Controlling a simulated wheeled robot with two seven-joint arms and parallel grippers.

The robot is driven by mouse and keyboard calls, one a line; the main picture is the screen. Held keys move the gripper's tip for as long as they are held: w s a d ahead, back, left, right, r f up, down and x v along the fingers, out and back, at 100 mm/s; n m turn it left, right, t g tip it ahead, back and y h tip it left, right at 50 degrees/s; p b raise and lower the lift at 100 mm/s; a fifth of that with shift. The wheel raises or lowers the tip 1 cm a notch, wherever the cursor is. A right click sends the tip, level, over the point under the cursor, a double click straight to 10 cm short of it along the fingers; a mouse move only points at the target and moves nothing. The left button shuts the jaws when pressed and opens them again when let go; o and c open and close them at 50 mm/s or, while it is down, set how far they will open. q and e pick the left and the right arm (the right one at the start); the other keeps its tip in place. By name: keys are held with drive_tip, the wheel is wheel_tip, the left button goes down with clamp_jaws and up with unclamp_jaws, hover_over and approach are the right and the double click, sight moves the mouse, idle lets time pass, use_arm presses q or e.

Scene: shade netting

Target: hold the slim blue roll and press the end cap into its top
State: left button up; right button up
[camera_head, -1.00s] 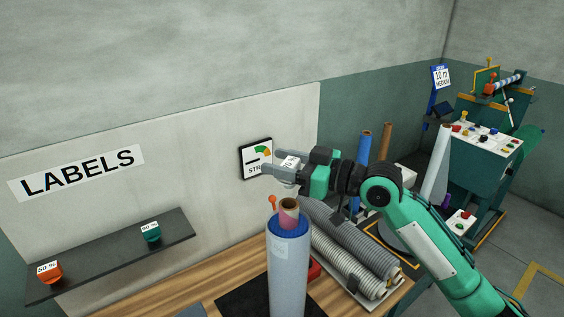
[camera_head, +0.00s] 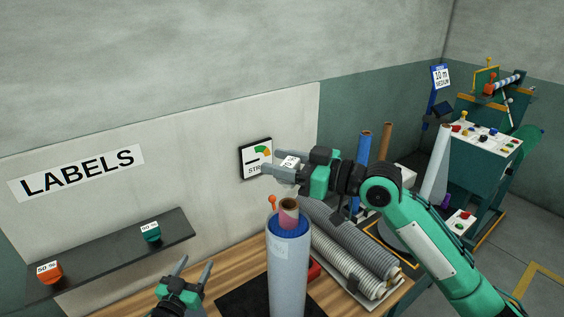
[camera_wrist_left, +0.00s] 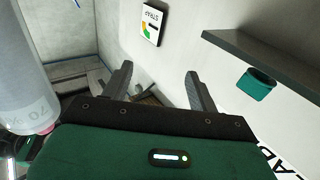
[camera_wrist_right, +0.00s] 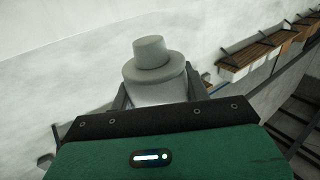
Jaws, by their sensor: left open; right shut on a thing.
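A slim blue roll (camera_head: 364,155) stands upright behind my right wrist; its lower part is partly hidden by the arm. My right gripper (camera_head: 269,161) is held up before the wall sign and is shut on a pale grey stepped cap (camera_wrist_right: 154,75), which sits between its fingers in the right wrist view. A pale labelled piece (camera_head: 290,162) shows there in the head view. My left gripper (camera_head: 190,272) is open and empty at the lower left, below the label shelf; its fingers (camera_wrist_left: 158,88) stand apart in the left wrist view.
A thick pale-wrapped roll (camera_head: 288,270) with a blue top and pink core stands upright on the bench between the grippers. Grey corrugated rolls (camera_head: 350,250) lie right of it. A brown roll (camera_head: 385,145) stands beside the blue one. A dark shelf (camera_head: 110,255) juts from the wall.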

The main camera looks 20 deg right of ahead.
use_arm(q)
drive_tip(key=s+d+r+m+h, duration=0.2)
drive_tip(key=s+d+r+h, duration=0.3)
drive_tip(key=d+r, duration=0.4)
drive_tip(key=m+g+h, duration=0.2)
drive_tip(key=h, duration=0.1)
approach(283, 225)
drive_tip(key=w+d, duration=0.1)
drive_tip(key=d, duration=0.1)
drive_tip(key=shift+a+r+x, duration=0.1)
drive_tip(key=shift+r+x, duration=0.05)
drive_tip(key=shift+x, duration=1.4)
drive_tip(key=shift+a+r+x, duration=0.1)
drive_tip(key=shift+r+x, duration=0.05)
drive_tip(key=shift+x, duration=1.45)
drive_tip(key=shift+a+r+x, duration=0.1)
drive_tip(key=shift+x, duration=1.45)
drive_tip(key=shift+w, duration=0.1)
drive_tip(key=shift+c, duration=0.4)
drive_tip(key=c, duration=1.2)
drive_tip(key=shift+o, duration=0.2)
